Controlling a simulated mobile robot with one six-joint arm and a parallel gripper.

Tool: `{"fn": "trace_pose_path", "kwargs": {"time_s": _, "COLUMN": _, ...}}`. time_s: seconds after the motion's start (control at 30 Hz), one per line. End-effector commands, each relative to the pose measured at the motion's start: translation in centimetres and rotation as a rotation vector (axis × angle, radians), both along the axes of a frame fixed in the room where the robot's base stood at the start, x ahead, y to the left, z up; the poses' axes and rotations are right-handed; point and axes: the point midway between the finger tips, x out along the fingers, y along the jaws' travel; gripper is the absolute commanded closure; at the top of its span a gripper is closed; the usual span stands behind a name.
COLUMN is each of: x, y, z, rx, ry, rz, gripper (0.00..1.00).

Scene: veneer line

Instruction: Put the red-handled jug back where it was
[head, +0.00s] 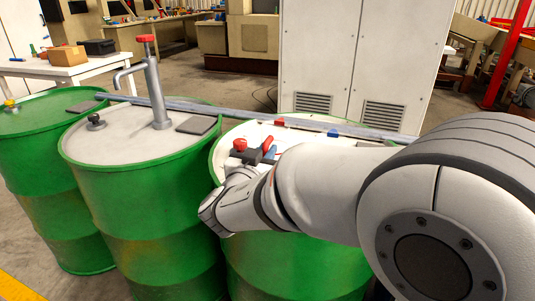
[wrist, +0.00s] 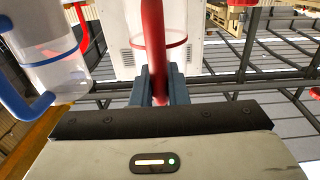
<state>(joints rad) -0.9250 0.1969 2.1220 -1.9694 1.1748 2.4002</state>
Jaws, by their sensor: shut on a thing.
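My gripper (wrist: 156,86) is shut on the red handle of the red-handled jug. In the wrist view the red handle (wrist: 157,55) stands between the blue-grey fingers, and the jug's clear body (wrist: 176,22) with a thin red band shows behind it. A clear jug with a blue handle and blue bands (wrist: 58,72) is to the left, apart from my gripper. In the head view my gripper is over the right green drum's top, largely hidden by my arm. A red piece (head: 267,143) shows beside it. Whether the held jug touches a surface cannot be told.
Green drums stand in a row; the middle drum (head: 125,200) carries a pump (head: 156,90) with a red knob. A white cabinet (head: 345,55) stands behind, and a white table (head: 75,67) with boxes is at the left.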

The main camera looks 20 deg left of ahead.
Motion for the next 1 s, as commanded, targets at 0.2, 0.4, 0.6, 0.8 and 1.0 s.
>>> {"fn": "trace_pose_path", "kwargs": {"time_s": 0.2, "x": 0.0, "y": 0.0, "z": -0.1, "rx": 0.0, "ry": 0.0, "rz": -0.001, "gripper": 0.76}}
{"fn": "trace_pose_path", "kwargs": {"time_s": 0.4, "x": 0.0, "y": 0.0, "z": -0.1, "rx": 0.0, "ry": 0.0, "rz": -0.001, "gripper": 0.64}}
{"fn": "trace_pose_path", "kwargs": {"time_s": 0.6, "x": 0.0, "y": -0.1, "z": -0.1, "rx": -0.001, "ry": 0.0, "rz": -0.001, "gripper": 0.64}}
{"fn": "trace_pose_path", "kwargs": {"time_s": 0.8, "x": 0.1, "y": 0.0, "z": 0.2, "rx": -0.004, "ry": 0.002, "rz": -0.001, "gripper": 0.64}}
{"fn": "trace_pose_path", "kwargs": {"time_s": 1.0, "x": -2.8, "y": 0.3, "z": -0.3, "rx": 0.002, "ry": -0.001, "rz": 0.004, "gripper": 0.64}}
